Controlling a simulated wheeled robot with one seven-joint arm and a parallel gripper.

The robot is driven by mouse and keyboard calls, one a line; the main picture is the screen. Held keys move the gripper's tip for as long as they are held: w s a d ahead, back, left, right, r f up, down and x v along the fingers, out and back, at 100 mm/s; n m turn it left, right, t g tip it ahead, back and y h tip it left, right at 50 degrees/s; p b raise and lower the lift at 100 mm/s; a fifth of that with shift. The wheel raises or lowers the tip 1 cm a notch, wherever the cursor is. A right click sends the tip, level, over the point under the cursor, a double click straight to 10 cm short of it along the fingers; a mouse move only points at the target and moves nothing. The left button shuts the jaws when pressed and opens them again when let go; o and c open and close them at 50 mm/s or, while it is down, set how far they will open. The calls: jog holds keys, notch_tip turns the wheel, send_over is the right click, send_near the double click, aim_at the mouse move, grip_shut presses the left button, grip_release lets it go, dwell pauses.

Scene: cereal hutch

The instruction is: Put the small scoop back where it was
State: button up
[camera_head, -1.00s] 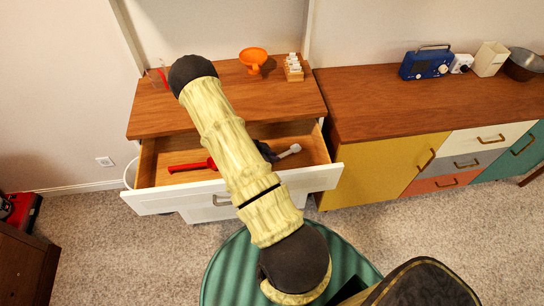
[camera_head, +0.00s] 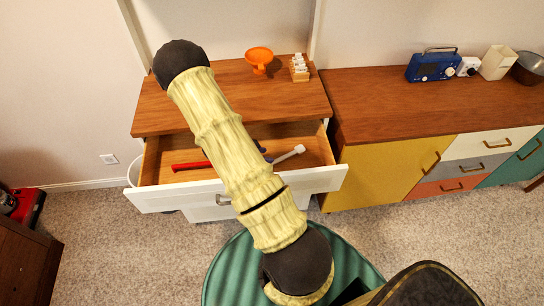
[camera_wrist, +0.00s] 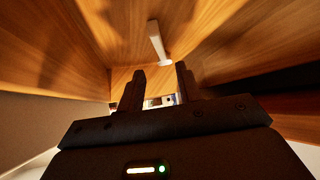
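A white long-handled utensil (camera_head: 287,155), perhaps the small scoop, lies in the open drawer (camera_head: 244,193), right of my arm. In the wrist view a pale handle (camera_wrist: 157,42) lies on the wood ahead of my fingertips, apart from them. A red utensil (camera_head: 191,166) lies in the left part of the drawer, partly behind my arm. My gripper (camera_wrist: 160,77) is open with nothing held between its fingers. In the head view my forearm hides it. A small blue thing (camera_head: 262,148) shows beside my arm; I cannot tell what it is.
The wooden hutch top (camera_head: 290,105) carries an orange bowl (camera_head: 259,57) and a small rack (camera_head: 299,68). A blue radio (camera_head: 431,66) stands on the sideboard (camera_head: 410,110) to the right. The drawer's right end has bare floor. Its walls are close around my gripper.

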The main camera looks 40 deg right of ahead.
jog(key=v, duration=0.5)
dwell(0.4)
jog(key=w+a+r+n+t+y, duration=0.3)
jog(key=a+r+n+y, duration=0.1)
jog(key=a+r+n, duration=0.15)
jog(key=w+a+r+n+t+y, duration=0.3)
jog(key=a+r+n+t, duration=0.1)
jog(key=a+r, duration=0.25)
jog(key=s+a+r+n+g+y, duration=0.1)
jog(key=s+a+r+n, duration=0.1)
jog(key=s+r+n, duration=0.2)
jog(key=s+a+r+n+g+y, duration=0.1)
jog(key=s+a+r+n+g, duration=0.1)
jog(key=s+n, duration=0.4)
jog(key=s+a+r, duration=0.1)
jog(key=s+r, duration=0.1)
jog(key=s, duration=0.2)
jog(key=shift+s, duration=0.25)
